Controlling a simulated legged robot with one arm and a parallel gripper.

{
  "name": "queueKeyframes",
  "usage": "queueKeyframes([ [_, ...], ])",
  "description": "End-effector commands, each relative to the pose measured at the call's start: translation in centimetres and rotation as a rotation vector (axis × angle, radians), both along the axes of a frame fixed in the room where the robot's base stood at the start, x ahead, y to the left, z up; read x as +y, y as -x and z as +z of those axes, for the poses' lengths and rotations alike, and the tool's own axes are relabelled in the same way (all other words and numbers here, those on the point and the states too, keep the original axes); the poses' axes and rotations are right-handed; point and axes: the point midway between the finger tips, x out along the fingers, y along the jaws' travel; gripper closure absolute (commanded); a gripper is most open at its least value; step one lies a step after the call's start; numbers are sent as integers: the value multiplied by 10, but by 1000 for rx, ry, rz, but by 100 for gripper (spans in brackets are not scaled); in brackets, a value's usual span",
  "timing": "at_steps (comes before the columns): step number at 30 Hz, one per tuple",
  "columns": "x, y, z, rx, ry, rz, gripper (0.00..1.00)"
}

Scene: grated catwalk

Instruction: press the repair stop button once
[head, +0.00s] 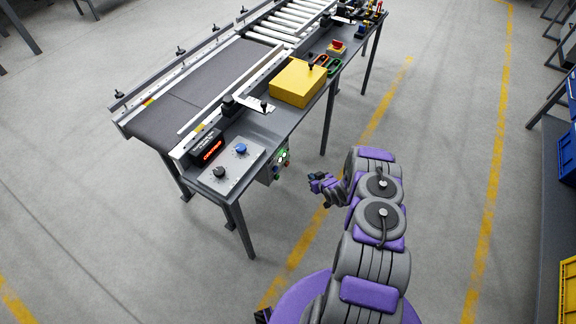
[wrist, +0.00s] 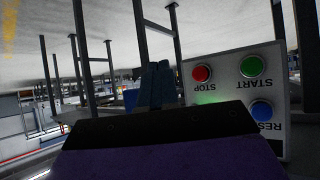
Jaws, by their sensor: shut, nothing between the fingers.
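A light grey control panel (wrist: 235,75) stands close by at the right of the wrist view, which is upside down. It carries a red button marked STOP (wrist: 202,74), a green button marked START (wrist: 252,67) and a blue button (wrist: 261,111) marked RESET, its label partly hidden. No "repair" label is readable. In the head view, a small box with green and red buttons (head: 281,160) hangs under the bench's front edge. My gripper (head: 318,181) is just right of it, apart from it. The shut fingers (wrist: 158,82) point past the panel's left edge, with nothing between them.
A conveyor bench (head: 180,80) fills the upper left. Bench legs (head: 239,228) stand below. The grey floor (head: 440,150) at the right is clear.

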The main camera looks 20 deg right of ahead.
Motion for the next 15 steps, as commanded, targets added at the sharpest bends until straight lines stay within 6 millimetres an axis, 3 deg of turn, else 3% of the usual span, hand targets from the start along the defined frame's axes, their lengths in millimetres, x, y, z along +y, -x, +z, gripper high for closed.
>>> queueKeyframes([
  [15,35,-43,0,0,1,3,100],
])
